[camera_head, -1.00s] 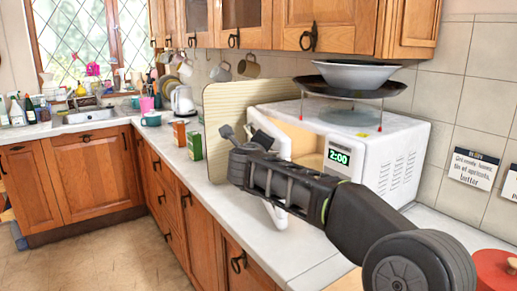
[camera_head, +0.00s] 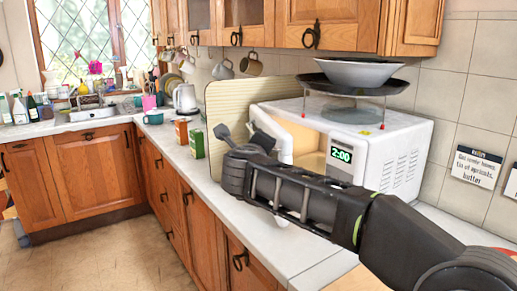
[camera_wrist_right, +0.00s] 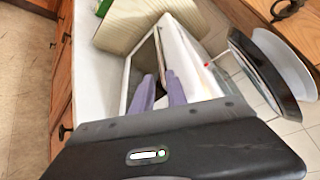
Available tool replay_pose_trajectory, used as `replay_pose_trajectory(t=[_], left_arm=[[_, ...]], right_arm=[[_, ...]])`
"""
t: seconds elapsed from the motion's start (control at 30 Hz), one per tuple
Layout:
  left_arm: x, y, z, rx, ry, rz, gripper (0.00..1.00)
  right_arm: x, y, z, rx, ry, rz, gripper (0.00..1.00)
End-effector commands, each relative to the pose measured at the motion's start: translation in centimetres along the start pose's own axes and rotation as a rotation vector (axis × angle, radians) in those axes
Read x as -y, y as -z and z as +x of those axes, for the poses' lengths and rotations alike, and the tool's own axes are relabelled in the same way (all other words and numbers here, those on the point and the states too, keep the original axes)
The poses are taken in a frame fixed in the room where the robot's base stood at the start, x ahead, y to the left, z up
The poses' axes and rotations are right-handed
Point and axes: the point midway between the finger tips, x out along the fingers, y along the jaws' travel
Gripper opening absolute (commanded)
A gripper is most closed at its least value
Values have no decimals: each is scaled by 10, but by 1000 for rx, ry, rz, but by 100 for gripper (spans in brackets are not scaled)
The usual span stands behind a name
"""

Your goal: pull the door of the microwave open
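The white microwave (camera_head: 400,140) stands on the counter at the right, with a green 2:00 display. Its door (camera_head: 285,146) is swung out from the front, and the beige interior shows beside it. My right arm covers much of the door in the head view. My right gripper (camera_head: 242,133) is at the door's outer side, its two dark fingers apart. In the right wrist view the fingers (camera_wrist_right: 160,90) are spread, with the microwave (camera_wrist_right: 190,60) just beyond them. I cannot tell whether they touch the door. My left gripper is not in view.
Green (camera_head: 196,143) and orange (camera_head: 181,130) boxes stand to the left. The floor before the cabinets is clear.

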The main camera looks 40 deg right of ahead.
Motion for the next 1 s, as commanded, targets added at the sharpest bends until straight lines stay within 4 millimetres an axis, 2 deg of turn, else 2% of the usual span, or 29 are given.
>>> replay_pose_trajectory(t=[0.23,0.8,1.0], left_arm=[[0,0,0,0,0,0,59],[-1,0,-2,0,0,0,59],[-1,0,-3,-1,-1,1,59]], right_arm=[[0,1,-16,0,0,0,18],[0,1,-17,0,0,0,18],[6,5,-12,-1,31,-19,2]])
